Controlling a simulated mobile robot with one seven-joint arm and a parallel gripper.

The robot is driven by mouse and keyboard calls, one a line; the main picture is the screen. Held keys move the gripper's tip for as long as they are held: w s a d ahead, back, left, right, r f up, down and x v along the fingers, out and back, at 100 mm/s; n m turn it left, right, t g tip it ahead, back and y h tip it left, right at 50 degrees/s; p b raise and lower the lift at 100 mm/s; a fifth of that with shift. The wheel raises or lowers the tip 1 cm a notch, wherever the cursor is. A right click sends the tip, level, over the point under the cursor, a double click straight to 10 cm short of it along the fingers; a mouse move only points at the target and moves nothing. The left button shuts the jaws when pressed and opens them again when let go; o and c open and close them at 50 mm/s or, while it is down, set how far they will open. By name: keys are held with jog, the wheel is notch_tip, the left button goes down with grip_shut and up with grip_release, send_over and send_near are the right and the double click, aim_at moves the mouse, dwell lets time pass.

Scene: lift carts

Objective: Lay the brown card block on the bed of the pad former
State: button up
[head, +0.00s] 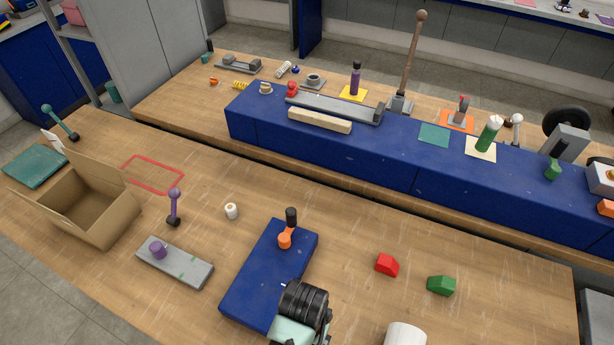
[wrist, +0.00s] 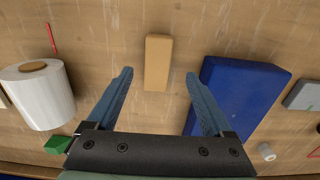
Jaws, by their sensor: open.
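The brown card block (wrist: 158,62) lies on the near wooden table in the wrist view, between and beyond my fingertips. My gripper (wrist: 159,73) is open and empty above the table, its two blue fingers spread wider than the block, which they do not appear to touch. The block does not show in the head view. I cannot tell for sure which fixture is the pad former. A long grey bed (head: 325,106) lies on the far blue bench with a tall brown-handled lever (head: 412,60) near its right end, and a pale bar (head: 320,120) lies in front.
A blue slab (wrist: 240,95) lies right of the block, with an orange and black piece (head: 286,232) at its far end. A white roll (wrist: 38,95) stands left. Red (head: 387,265) and green (head: 441,286) blocks and an open carton (head: 105,230) share the table.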

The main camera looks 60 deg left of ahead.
jog(key=shift+w+f+p, duration=0.2)
jog(key=shift+f, duration=1.4)
jog(key=shift+w+f+p, duration=0.15)
jog(key=shift+f+p, duration=0.05)
jog(key=shift+f, duration=1.35)
grip_shut()
